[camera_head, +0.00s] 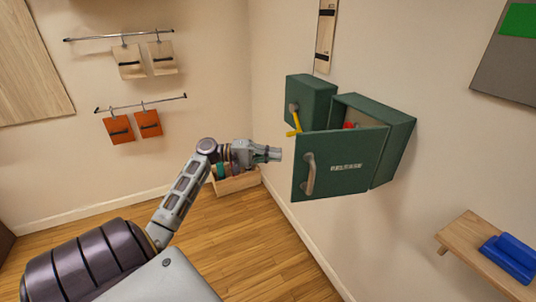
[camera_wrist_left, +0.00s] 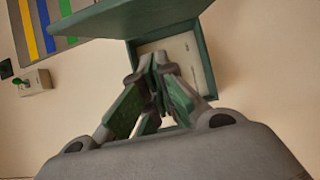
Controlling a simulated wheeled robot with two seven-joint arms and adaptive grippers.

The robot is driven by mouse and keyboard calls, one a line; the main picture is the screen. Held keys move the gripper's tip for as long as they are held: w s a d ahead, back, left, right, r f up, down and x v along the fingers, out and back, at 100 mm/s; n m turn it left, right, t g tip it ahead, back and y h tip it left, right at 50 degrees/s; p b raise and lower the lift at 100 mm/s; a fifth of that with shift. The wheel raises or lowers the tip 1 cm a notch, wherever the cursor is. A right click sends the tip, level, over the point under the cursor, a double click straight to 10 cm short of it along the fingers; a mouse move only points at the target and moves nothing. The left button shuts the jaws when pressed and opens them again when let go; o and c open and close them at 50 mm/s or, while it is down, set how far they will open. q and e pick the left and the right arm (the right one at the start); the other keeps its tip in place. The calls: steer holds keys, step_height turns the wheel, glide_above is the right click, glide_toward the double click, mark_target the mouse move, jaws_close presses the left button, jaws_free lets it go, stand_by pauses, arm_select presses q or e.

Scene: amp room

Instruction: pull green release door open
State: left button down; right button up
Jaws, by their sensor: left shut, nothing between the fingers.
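The green door labelled RELEASE (camera_head: 350,150) stands ajar on its green wall cabinet (camera_head: 400,130), with a gap along the top showing something red (camera_head: 349,125) inside. A metal bar handle (camera_head: 309,174) is on the door's outer face, near its left edge. My left gripper (camera_head: 280,154) is shut and empty, just left of the door's left edge and apart from the handle. In the left wrist view the shut fingers (camera_wrist_left: 157,62) are in front of the cabinet's pale interior (camera_wrist_left: 182,58), below the door panel (camera_wrist_left: 110,17). My right gripper is not in view.
A wooden crate (camera_head: 237,185) stands on the floor behind my gripper. A wooden shelf (camera_head: 462,236) with a blue object (camera_head: 510,257) projects at right. The foreground floor is clear.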

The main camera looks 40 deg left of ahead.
mark_target(297, 162)
arm_select(q)
steer(key=d, duration=0.2)
steer(key=w+d+p, duration=0.1)
steer(key=d, duration=0.2)
steer(key=d+p, duration=0.1)
steer(key=d, duration=0.2)
steer(key=shift+w, duration=0.15)
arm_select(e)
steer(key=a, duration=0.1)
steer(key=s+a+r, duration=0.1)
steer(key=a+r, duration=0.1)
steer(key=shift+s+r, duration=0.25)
arm_select(q)
steer(key=shift+d, duration=0.1)
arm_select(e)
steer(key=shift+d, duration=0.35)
